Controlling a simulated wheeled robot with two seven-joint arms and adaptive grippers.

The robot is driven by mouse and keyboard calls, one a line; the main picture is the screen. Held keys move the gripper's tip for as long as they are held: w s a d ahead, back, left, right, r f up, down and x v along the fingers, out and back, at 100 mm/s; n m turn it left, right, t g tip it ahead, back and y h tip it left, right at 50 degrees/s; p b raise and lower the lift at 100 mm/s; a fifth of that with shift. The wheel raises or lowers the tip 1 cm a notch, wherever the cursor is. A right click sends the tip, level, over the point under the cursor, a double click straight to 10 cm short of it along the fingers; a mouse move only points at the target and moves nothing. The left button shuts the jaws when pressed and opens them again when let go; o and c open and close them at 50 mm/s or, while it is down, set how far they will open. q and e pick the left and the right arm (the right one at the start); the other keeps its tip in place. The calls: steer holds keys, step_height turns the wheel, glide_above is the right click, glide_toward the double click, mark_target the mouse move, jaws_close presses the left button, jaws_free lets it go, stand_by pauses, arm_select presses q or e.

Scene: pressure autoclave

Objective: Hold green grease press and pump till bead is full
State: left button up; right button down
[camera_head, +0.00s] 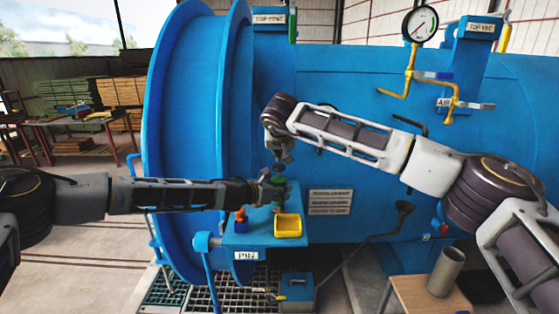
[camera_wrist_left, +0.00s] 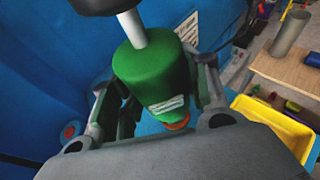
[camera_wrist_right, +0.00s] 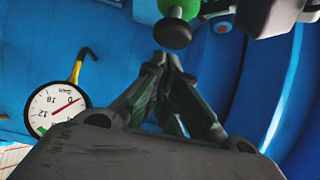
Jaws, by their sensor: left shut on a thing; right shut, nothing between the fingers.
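The green grease press (camera_wrist_left: 155,75) has a pale rod and a dark round knob on top. In the left wrist view its body is between the fingers of my left gripper (camera_wrist_left: 165,108), which is shut on it. An orange ring (camera_wrist_left: 178,123) shows under the body. In the head view the press (camera_head: 278,181) is mostly covered by the gripper. My right gripper (camera_head: 283,157) is above it, shut and empty. In the right wrist view its closed fingertips (camera_wrist_right: 166,62) are near the dark knob (camera_wrist_right: 173,33); contact is unclear. I cannot make out a grease bead.
A blue shelf (camera_head: 248,236) on the large blue autoclave (camera_head: 340,85) carries a yellow tray (camera_head: 288,226) and a small red-orange item (camera_head: 240,215). A pressure gauge (camera_head: 420,24) stands at the upper right. A wooden table with a grey cylinder (camera_head: 445,272) is at the lower right.

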steer(key=v, duration=1)
steer(key=shift+r, duration=0.15)
stand_by(1.0)
arm_select(q)
steer(key=o, duration=1.5)
steer(key=shift+c, duration=0.2)
steer(key=shift+a, duration=0.1)
steer(key=v, duration=1.2)
steer(key=shift+r, duration=0.1)
arm_select(e)
steer(key=shift+a, duration=0.1)
